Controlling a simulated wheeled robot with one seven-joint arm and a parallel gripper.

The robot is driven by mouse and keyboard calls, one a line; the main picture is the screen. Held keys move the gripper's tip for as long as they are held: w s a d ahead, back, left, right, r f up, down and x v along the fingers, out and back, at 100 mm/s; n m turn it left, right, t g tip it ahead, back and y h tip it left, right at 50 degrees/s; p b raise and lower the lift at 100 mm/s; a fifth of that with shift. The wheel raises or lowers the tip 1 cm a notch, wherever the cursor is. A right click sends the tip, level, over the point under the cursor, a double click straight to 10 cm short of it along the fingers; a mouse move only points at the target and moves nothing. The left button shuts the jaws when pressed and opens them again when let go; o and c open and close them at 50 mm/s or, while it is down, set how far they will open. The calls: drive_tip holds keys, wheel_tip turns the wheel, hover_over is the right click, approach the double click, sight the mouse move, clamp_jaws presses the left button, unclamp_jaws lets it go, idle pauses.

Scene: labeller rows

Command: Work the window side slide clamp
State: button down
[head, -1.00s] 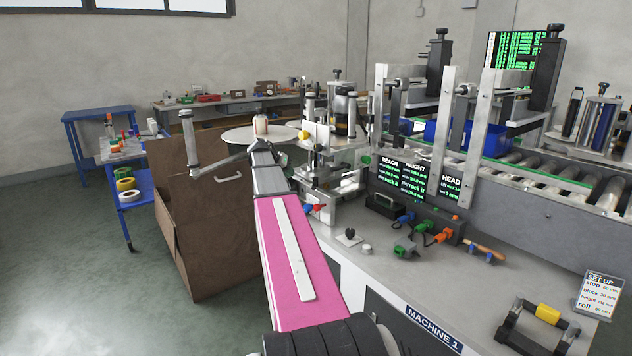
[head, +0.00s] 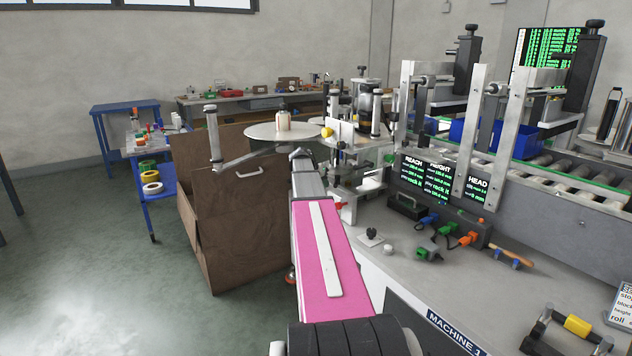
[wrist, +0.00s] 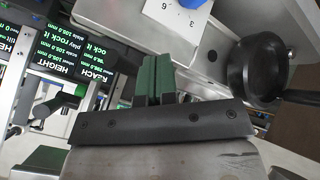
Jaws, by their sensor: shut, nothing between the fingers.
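In the wrist view my gripper (wrist: 156,80) has its green-faced fingers shut together, with nothing between them. They point at a pale metal plate of the labelling machine. A black round knob with a handle (wrist: 258,70) is right of the fingers, apart from them. A white scale card with digits (wrist: 178,14) is on the metal beyond the fingertips. I cannot tell which part is the window side slide clamp. In the head view my pink arm reaches toward the labeller's metal frame (head: 355,150), and my fingers cannot be made out.
The round reel plate (head: 262,133) and a brown panel box (head: 240,215) stand left of my arm. The black readout panel (head: 428,180), small coloured parts and a roller conveyor (head: 560,185) are on the right. Floor at the left is open.

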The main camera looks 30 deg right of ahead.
sight(335, 183)
drive_tip(key=shift+s+d+r, duration=0.2)
drive_tip(key=shift+s+d, duration=0.35)
drive_tip(key=shift+d, duration=0.15)
drive_tip(key=s+d+n+t, duration=0.2)
drive_tip(key=n, duration=0.1)
drive_tip(key=shift+s, duration=0.25)
drive_tip(key=shift+a, duration=0.15)
